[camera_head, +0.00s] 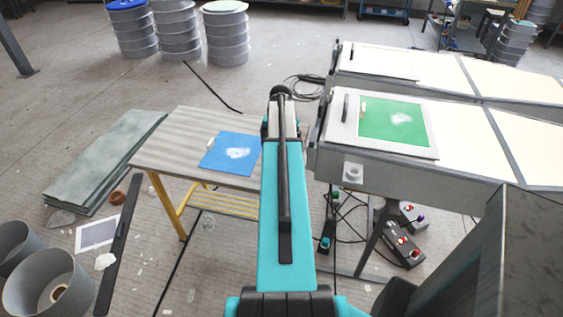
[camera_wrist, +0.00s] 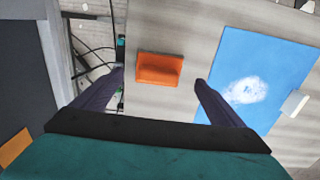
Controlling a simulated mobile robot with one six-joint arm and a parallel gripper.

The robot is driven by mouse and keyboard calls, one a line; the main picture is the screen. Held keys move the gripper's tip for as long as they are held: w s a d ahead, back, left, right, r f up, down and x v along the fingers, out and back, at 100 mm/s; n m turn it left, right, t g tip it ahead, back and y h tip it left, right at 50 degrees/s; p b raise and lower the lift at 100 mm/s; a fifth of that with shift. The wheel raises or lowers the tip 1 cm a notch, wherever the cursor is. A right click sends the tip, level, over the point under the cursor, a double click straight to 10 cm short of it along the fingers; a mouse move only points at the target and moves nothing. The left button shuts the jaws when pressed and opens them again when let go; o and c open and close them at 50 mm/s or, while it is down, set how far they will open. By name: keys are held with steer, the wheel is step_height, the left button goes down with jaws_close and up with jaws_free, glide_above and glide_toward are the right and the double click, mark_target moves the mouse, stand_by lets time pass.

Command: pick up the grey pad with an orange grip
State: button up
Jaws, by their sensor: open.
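In the wrist view, an orange grip (camera_wrist: 160,69) lies on the grey wooden table, seen from above. I cannot make out a grey pad under it. My gripper (camera_wrist: 159,82) is open, one dark finger to the left of the orange grip and one to the right. The grip lies a little beyond the fingertips, and nothing is between the fingers. In the head view my own arm hides the orange grip and the gripper.
The wooden table (camera_head: 185,135) carries a blue sheet (camera_head: 231,153) with a white patch and a small white block (camera_wrist: 294,103). To its right, a long bench (camera_head: 465,150) holds a green sheet (camera_head: 385,118). Boards and buckets lie on the floor at left.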

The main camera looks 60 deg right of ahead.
steer(key=shift+s+f+p, duration=0.2)
steer(key=shift+f+p, duration=0.35)
steer(key=shift+f, duration=1.5)
steer(key=c, duration=1.2)
steer(key=shift+r, duration=0.2)
steer(key=shift+r+b, duration=1)
steer(key=shift+r, duration=3.85)
